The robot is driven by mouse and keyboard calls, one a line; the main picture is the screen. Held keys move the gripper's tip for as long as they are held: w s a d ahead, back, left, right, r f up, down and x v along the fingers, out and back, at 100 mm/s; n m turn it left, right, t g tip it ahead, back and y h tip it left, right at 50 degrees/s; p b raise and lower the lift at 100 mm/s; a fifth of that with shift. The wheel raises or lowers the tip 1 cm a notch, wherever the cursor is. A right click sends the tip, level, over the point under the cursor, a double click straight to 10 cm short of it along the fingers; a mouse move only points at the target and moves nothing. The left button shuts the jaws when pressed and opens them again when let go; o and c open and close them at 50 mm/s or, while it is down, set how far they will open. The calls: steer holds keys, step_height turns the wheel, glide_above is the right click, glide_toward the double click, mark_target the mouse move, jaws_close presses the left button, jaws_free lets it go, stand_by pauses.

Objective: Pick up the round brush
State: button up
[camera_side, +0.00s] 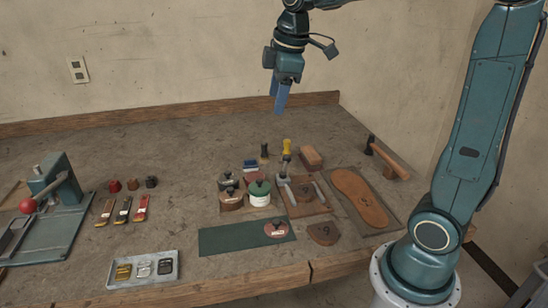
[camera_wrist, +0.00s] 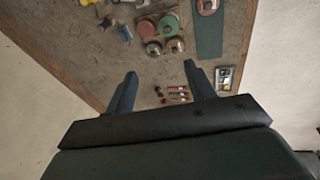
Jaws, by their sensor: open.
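A small upright piece with a dark top and paler base looks like the round brush (camera_side: 264,152). It stands toward the back of the bench, left of a yellow-handled tool (camera_side: 286,147). In the wrist view the likely brush (camera_wrist: 108,21) is a small dark shape at upper left, too small to make out clearly. My gripper (camera_side: 280,108) hangs high above the back of the bench, fingers down, well clear of everything. In the wrist view its two blue fingers (camera_wrist: 160,70) are spread apart with nothing between them.
Beside the likely brush are a blue block (camera_side: 250,165), a brown block (camera_side: 311,157) and several round tins (camera_side: 260,193). A hammer (camera_side: 388,159) and a sole (camera_side: 360,196) lie right. A press (camera_side: 55,185) stands far left. The back left of the bench is bare.

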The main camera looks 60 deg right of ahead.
steer(key=w+d+f+n+g, duration=0.1)
steer(key=w+d+f+n, duration=0.4)
steer(key=w+d, duration=0.4)
steer(key=n+g, duration=0.2)
steer(key=n, duration=0.3)
glide_above(264, 152)
step_height(264, 152, down, 10)
steer(key=shift+w+d+f+y, duration=0.15)
steer(key=shift+d+y, duration=0.15)
steer(key=shift+d, duration=0.1)
steer(key=shift+f, duration=0.1)
steer(key=shift+f, duration=4.2)
steer(key=shift+f, duration=0.15)
steer(key=shift+w+f, duration=0.1)
steer(key=shift+f, duration=2.4)
steer(key=shift+c, duration=0.4)
